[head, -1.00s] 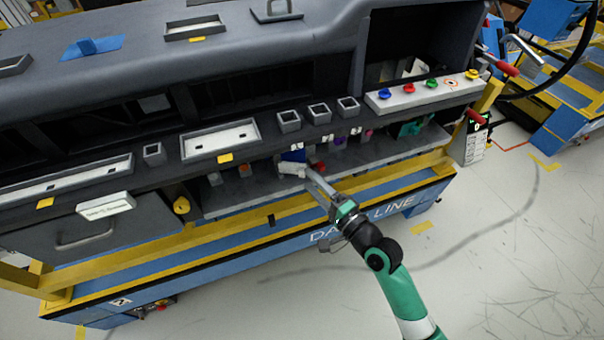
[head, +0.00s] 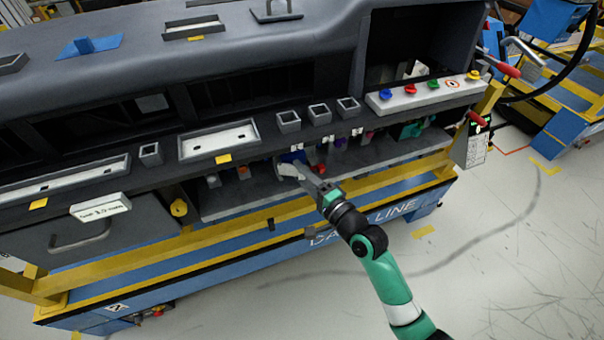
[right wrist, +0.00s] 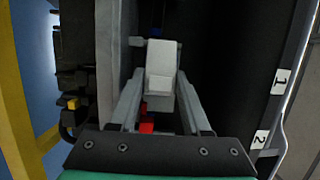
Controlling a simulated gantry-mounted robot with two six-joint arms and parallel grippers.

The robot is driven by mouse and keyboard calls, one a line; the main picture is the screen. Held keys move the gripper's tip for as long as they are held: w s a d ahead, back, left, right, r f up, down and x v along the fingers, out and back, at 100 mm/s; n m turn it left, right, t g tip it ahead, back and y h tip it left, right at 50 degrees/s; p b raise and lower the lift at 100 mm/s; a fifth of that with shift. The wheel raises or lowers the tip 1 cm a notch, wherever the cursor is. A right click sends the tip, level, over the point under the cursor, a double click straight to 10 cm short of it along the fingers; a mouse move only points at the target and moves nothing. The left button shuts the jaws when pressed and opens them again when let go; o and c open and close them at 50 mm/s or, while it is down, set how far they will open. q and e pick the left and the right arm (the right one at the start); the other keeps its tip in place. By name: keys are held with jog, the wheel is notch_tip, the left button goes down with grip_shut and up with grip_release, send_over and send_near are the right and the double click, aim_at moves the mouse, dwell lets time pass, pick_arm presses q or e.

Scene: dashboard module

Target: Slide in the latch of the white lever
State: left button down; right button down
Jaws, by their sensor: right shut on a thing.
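The white lever (head: 287,170) sits under the dashboard's lower edge, above the grey shelf. It also shows in the right wrist view as a pale block (right wrist: 161,68) between my two fingers. My right gripper (head: 302,171) reaches in from the lower right and is shut on the lever; in the wrist view its fingers (right wrist: 160,100) flank the block. A blue part (head: 293,156) is just behind the lever. The latch itself cannot be made out clearly. My left gripper is not in view.
The dashboard (head: 240,140) overhangs the work area closely. The grey shelf (head: 240,200) runs below, with a yellow rail (head: 240,225) in front. Coloured buttons (head: 430,88) are at the right.

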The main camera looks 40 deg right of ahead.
jog(key=shift+w+d+f+n+y+b, duration=0.1)
jog(key=shift+d+f+n+y+b, duration=0.2)
jog(key=shift+y+b, duration=0.4)
jog(key=shift+w+d+n+y+b, duration=0.15)
jog(key=shift+n+y+b, duration=0.25)
jog(key=shift+b, duration=0.5)
jog(key=shift+w+d+f+n+y+b, duration=0.1)
jog(key=shift+d+f+n+y+b, duration=0.15)
jog(key=shift+y+b, duration=0.45)
jog(key=shift+r+n+b, duration=0.2)
jog(key=shift+n+b, duration=0.15)
jog(key=shift+r+y, duration=0.25)
jog(key=shift+y, duration=0.35)
jog(key=c, duration=0.6)
grip_release()
jog(key=shift+r, duration=0.1)
